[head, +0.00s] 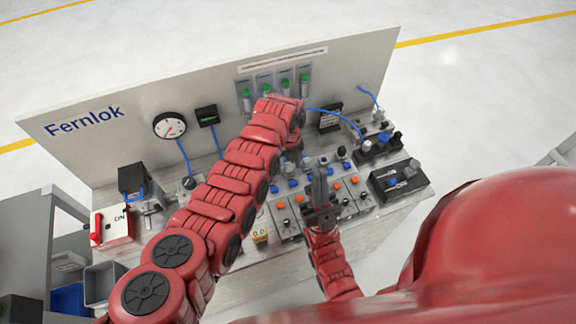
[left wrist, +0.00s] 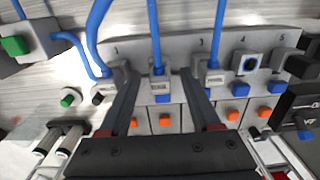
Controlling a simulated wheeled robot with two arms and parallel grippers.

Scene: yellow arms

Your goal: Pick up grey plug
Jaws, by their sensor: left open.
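In the left wrist view a grey plug (left wrist: 159,83) with a blue hose rising from it sits in the grey valve block (left wrist: 180,57) near number 2. My left gripper (left wrist: 158,78) is open, with one dark finger on each side of this plug; whether they touch it I cannot tell. Two similar grey plugs with blue hoses stand left (left wrist: 118,72) and right (left wrist: 213,78) of the fingers. In the head view my left gripper (head: 293,152) points down over the block, and my arm hides part of it. My right gripper (head: 321,185) is close by; its finger gap is unclear.
A panel with a gauge (head: 169,126) and green-marked indicators (head: 284,86) stands behind the block. A black box (head: 398,180) lies at right, and a red-and-white switch box (head: 112,226) at left. Blue hoses cross the space around my left fingers.

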